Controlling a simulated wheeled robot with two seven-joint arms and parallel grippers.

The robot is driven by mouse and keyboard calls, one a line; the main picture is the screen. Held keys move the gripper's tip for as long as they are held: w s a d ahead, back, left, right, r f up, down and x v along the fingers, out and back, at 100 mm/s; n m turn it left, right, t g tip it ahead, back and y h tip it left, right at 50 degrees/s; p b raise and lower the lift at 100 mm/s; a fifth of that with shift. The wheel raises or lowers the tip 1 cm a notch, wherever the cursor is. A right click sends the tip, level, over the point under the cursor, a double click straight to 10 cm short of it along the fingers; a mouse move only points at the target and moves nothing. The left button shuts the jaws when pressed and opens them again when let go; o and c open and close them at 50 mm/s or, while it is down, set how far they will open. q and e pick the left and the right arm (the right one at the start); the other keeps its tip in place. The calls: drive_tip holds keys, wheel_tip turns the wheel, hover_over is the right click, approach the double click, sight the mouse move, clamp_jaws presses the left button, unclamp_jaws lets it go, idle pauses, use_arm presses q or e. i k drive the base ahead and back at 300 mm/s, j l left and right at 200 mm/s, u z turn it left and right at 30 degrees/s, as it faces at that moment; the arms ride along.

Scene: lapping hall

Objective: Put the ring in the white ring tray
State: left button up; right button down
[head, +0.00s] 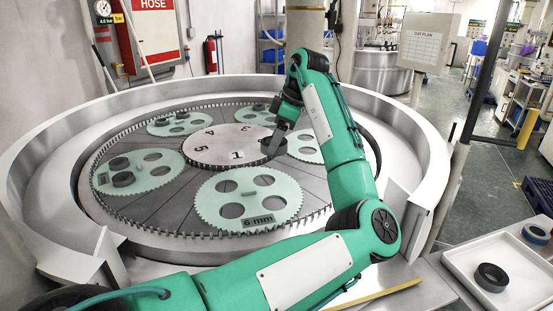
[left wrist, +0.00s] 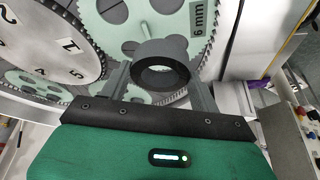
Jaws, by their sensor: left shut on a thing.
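My left gripper (head: 274,140) is shut on a dark grey ring (head: 272,148) above the lapping plate, by the right edge of the central numbered disc. In the left wrist view the ring (left wrist: 162,50) sits between the two fingers of the gripper (left wrist: 160,80), its hole facing the camera. The green carrier marked 6 mm lies beyond it there. The white ring tray (head: 470,284) stands on the bench at the lower right, with one dark ring (head: 491,278) lying in it. My right gripper is not in view.
The green 6 mm carrier (head: 223,208) shows empty holes. Other carriers hold dark rings, such as the left one (head: 121,163). The raised machine rim (head: 425,165) stands between plate and tray.

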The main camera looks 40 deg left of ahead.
sight(517, 268)
drive_tip(key=l+z, duration=0.2)
drive_tip(key=z, duration=0.15)
drive_tip(key=l+z, duration=0.15)
drive_tip(key=z, duration=0.2)
drive_tip(key=i+l+z, duration=0.15)
drive_tip(key=z, duration=0.2)
